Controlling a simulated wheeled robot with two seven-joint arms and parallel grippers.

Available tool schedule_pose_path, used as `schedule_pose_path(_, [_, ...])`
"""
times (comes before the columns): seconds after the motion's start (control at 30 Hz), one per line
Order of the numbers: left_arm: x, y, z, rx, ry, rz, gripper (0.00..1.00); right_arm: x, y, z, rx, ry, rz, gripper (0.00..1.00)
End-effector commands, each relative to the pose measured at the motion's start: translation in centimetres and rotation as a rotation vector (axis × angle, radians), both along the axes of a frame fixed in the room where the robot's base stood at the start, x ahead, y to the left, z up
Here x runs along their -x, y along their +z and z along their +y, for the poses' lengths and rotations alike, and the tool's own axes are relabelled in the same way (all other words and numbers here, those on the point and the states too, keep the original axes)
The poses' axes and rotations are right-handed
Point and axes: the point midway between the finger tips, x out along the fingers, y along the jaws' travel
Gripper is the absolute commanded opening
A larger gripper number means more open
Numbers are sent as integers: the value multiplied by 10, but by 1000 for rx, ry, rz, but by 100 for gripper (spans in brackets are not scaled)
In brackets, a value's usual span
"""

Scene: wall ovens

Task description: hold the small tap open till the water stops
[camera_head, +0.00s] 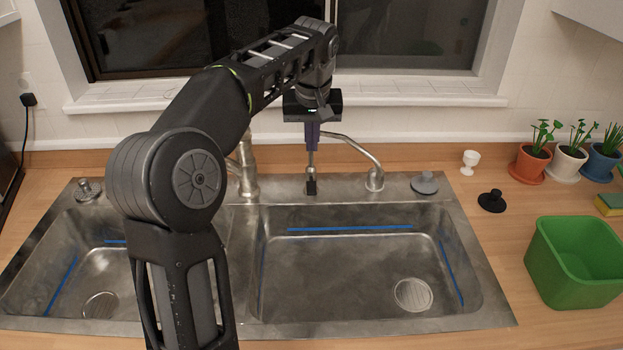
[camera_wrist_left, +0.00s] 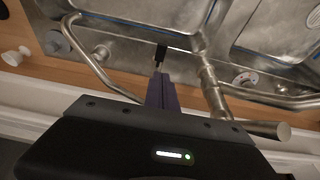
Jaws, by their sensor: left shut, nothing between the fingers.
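The small tap (camera_head: 366,156), a thin curved metal pipe, stands behind the right basin. It also shows in the left wrist view (camera_wrist_left: 88,62), left of my fingers. My left gripper (camera_head: 311,187) is shut and empty, pointing down over the rear ledge, left of the tap's lower end. Its dark fingertips also show in the left wrist view (camera_wrist_left: 161,54), apart from the curved pipe. The gripper body hides the pipe's upper left end in the head view, so I cannot tell whether anything touches there. I see no running water. My right gripper is not in view.
A larger faucet (camera_head: 245,170) stands left of my gripper. The steel sink (camera_head: 345,265) has two basins, and the right one looks empty. A grey stopper (camera_head: 425,183), a black stopper (camera_head: 491,201), a green tub (camera_head: 573,262) and potted plants (camera_head: 566,163) are to the right.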

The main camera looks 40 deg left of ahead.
Motion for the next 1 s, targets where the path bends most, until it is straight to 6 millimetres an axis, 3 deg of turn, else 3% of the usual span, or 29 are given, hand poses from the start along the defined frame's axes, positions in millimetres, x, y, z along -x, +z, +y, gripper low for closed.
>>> schedule_pose_path(0.23, [-6, -28, 5, 1, 0, 3, 0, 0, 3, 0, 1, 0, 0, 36])
schedule_pose_path(0.7, [-21, -113, 16, 0, -1, 2, 0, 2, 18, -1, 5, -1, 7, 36])
schedule_pose_path(1.0, [-21, -132, 16, 1, 0, -1, 0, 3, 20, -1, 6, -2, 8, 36])
